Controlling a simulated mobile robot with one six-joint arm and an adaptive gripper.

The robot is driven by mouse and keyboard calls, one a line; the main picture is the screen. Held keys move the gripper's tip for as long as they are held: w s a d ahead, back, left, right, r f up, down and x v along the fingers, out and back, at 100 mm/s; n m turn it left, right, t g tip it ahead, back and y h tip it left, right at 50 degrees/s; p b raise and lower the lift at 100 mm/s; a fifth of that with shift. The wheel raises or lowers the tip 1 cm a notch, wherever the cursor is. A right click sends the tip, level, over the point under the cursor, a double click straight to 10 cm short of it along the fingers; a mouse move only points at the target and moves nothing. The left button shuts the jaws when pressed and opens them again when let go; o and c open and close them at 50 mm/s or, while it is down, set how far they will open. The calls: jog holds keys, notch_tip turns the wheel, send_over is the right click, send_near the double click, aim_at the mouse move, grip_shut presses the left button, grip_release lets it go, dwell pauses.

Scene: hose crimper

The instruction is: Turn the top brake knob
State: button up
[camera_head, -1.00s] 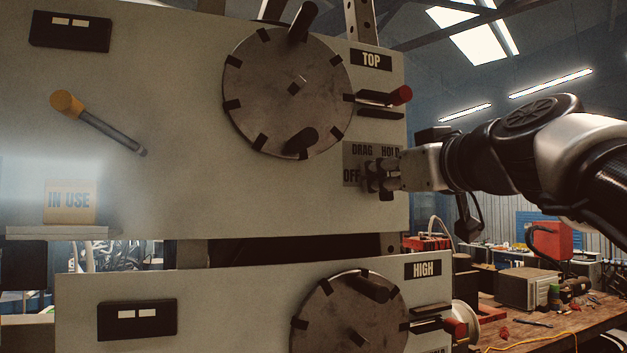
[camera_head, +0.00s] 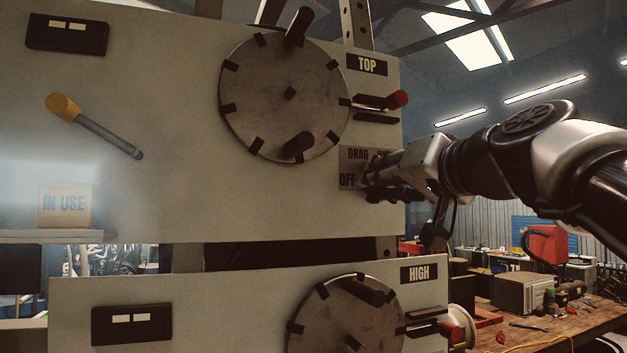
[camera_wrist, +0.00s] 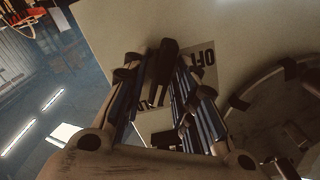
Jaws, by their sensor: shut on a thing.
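The top brake knob (camera_wrist: 166,62) is a dark bar-shaped knob on the pale upper panel (camera_head: 180,200), on a label plate (camera_head: 352,154) reading DRAG, OFF and a partly covered HOLD. My gripper (camera_head: 372,186) is at this plate, below the word TOP, and hides most of the knob in the head view. In the wrist view my gripper (camera_wrist: 160,85) has a finger on either side of the knob and is shut on it. The word OFF (camera_wrist: 203,57) shows beside the right finger.
A large notched disc (camera_head: 285,95) with two dark pegs is just up and left of my gripper. A red-tipped lever (camera_head: 397,99) sticks out above it. A lower panel (camera_head: 220,310) carries a HIGH label and another disc. A workbench (camera_head: 540,320) stands at the right.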

jog(key=shift+r, duration=0.2)
jog(key=o, duration=0.6)
jog(key=shift+o, duration=0.8)
jog(key=shift+f, duration=0.1)
jog(key=shift+f, duration=0.1)
jog(key=shift+w, duration=0.1)
